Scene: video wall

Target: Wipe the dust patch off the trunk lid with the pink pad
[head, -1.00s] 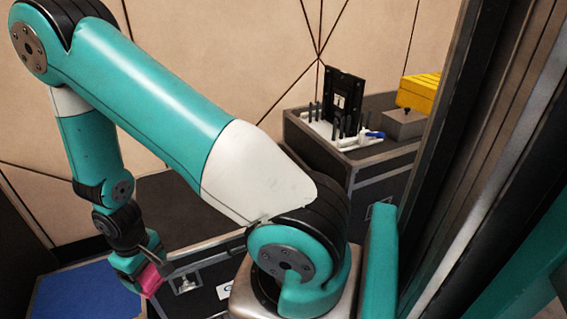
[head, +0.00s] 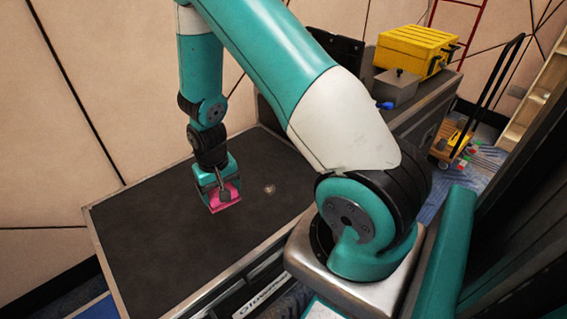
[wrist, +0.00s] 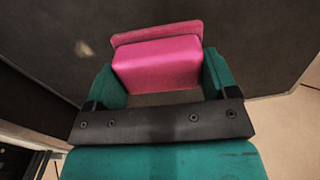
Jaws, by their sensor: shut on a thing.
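My gripper (head: 221,188) is shut on the pink pad (head: 226,205) and points down over the dark trunk lid (head: 150,230). In the wrist view the pad (wrist: 158,62) sits between the two teal fingers. I cannot tell whether the pad touches the lid. A small pale dust patch (head: 270,188) lies on the lid to the right of the pad. It also shows in the wrist view as a faint light smudge (wrist: 83,49), apart from the pad.
Behind and to the right stands another dark case with a grey box (head: 396,88) and a yellow case (head: 416,47). A cart (head: 458,143) stands on the floor at the right. The lid around the pad is clear.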

